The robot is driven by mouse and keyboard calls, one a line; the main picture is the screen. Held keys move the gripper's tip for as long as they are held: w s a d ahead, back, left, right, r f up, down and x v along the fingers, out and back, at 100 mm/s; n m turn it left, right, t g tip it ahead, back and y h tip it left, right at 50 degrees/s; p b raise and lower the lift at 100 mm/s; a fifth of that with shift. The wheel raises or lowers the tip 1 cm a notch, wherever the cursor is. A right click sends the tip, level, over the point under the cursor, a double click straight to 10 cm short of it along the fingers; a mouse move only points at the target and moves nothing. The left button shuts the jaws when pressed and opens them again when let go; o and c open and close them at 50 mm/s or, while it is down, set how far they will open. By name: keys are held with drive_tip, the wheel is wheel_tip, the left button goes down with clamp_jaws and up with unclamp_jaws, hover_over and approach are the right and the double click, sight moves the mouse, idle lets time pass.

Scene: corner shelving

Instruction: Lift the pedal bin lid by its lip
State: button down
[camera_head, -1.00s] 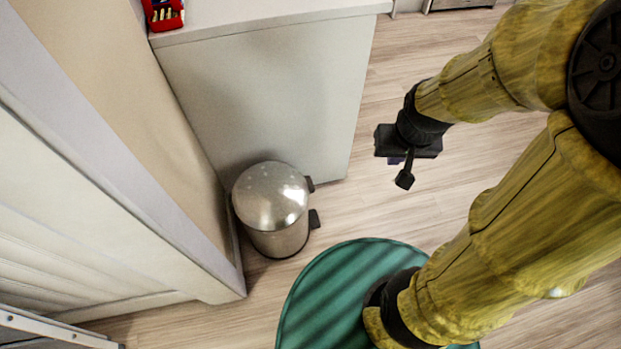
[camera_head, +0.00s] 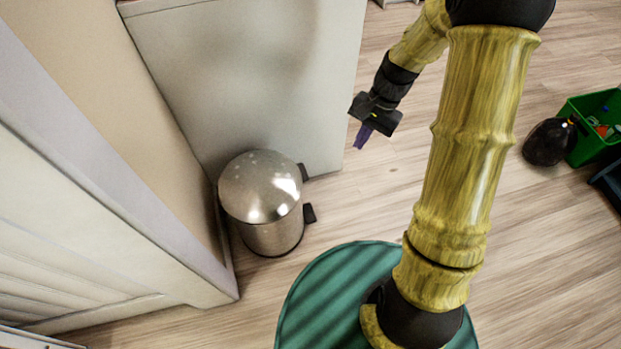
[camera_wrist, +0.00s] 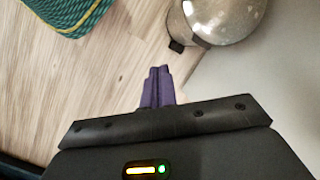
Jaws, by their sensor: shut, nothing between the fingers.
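The pedal bin (camera_head: 270,232) is a round metal bin standing on the floor in the corner by the white cabinet. Its domed shiny lid (camera_head: 258,186) is down, with dark tabs (camera_head: 309,213) on its right side. My gripper (camera_head: 362,138) has purple fingers, shut and empty, in the air to the upper right of the bin and apart from it. In the wrist view my gripper (camera_wrist: 158,80) points at bare floor, and part of the bin (camera_wrist: 215,20) shows at the top right. The lid's far side is hidden.
The white cabinet (camera_head: 250,80) stands behind the bin, and a wall (camera_head: 110,90) is close on its left. A green crate (camera_head: 590,125) and a dark round object (camera_head: 550,142) are at the right. Wooden floor (camera_head: 390,185) is clear between the bin and my gripper.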

drive_tip(key=w+a+f+m+y+b, duration=0.1)
drive_tip(key=w+f+m+y+b, duration=0.1)
drive_tip(key=f, duration=0.7)
drive_tip(key=w+a+f+m+g+y+b, duration=0.1)
drive_tip(key=w+f+m+y+b, duration=0.2)
drive_tip(key=f, duration=0.6)
drive_tip(key=w+a+f+m+g+y+b, duration=0.1)
drive_tip(key=w+f+m+y+b, duration=0.2)
drive_tip(key=w+f+y+b, duration=0.2)
wheel_tip(320, 180, down, 5)
drive_tip(key=b, duration=0.3)
drive_tip(key=shift+w+a, duration=0.2)
drive_tip(key=shift+w, duration=0.15)
drive_tip(key=b+x, duration=0.4)
drive_tip(key=x, duration=0.6)
drive_tip(key=shift+s+r+b, duration=0.15)
drive_tip(key=shift+r+b, duration=0.85)
drive_tip(key=shift+r, duration=1.2)
